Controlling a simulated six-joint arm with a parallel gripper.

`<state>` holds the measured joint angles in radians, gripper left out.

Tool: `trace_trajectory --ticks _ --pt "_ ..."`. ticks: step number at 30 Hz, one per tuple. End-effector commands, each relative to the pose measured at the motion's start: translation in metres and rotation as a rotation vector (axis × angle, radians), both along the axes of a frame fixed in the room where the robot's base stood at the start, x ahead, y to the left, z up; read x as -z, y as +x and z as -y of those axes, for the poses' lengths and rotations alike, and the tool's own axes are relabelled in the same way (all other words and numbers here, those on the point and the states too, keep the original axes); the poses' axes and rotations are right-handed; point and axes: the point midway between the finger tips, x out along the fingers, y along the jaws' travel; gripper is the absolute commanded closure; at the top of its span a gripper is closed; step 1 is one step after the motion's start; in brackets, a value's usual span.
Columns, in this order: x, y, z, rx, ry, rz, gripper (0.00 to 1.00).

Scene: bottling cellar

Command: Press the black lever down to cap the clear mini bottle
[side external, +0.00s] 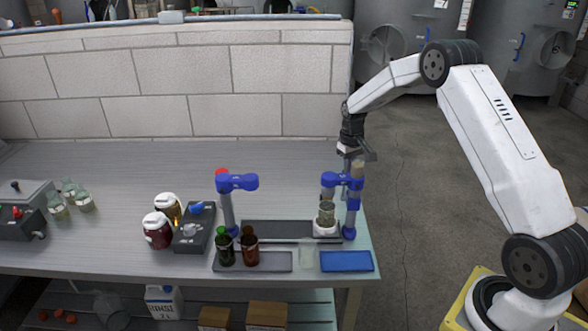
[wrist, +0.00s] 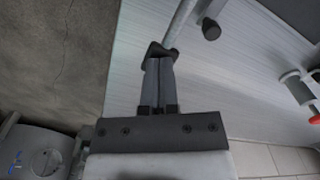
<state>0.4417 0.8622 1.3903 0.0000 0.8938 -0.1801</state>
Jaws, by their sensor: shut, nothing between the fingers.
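My gripper (side external: 357,155) is shut and empty, pointing down just above the blue capper (side external: 352,183) at the table's right end. A small clear bottle (side external: 326,214) stands upright on the white base under that capper's head. In the wrist view, the shut fingertips (wrist: 160,62) are at a black end piece, seemingly the black lever (wrist: 161,49), on a grey rod. I cannot tell whether they touch. The lever is not clear in the side view, where my gripper is close to it. The bottle's top is partly hidden by the capper head.
A second blue capper (side external: 237,183) with a red knob stands left. A green bottle (side external: 226,250) and brown bottle (side external: 249,252) stand in front, beside a blue mat (side external: 346,261). Jars (side external: 157,230) and a grey box (side external: 194,232) are farther left. The back table is clear before the block wall.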

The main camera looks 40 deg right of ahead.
Motion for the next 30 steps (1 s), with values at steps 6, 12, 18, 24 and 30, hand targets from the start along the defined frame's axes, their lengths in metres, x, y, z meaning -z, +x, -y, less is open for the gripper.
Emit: trace_trajectory --ticks 6,12,18,24,30 --pt "-0.012 0.001 0.000 0.000 -0.002 0.004 1.00" --pt "-0.022 0.001 0.001 0.000 -0.002 0.005 1.00" --pt "-0.032 0.001 0.001 0.000 -0.002 0.005 1.00" --pt "-0.042 0.001 0.001 0.000 -0.003 0.006 1.00" --pt "-0.052 0.001 0.001 0.000 -0.002 0.005 1.00"
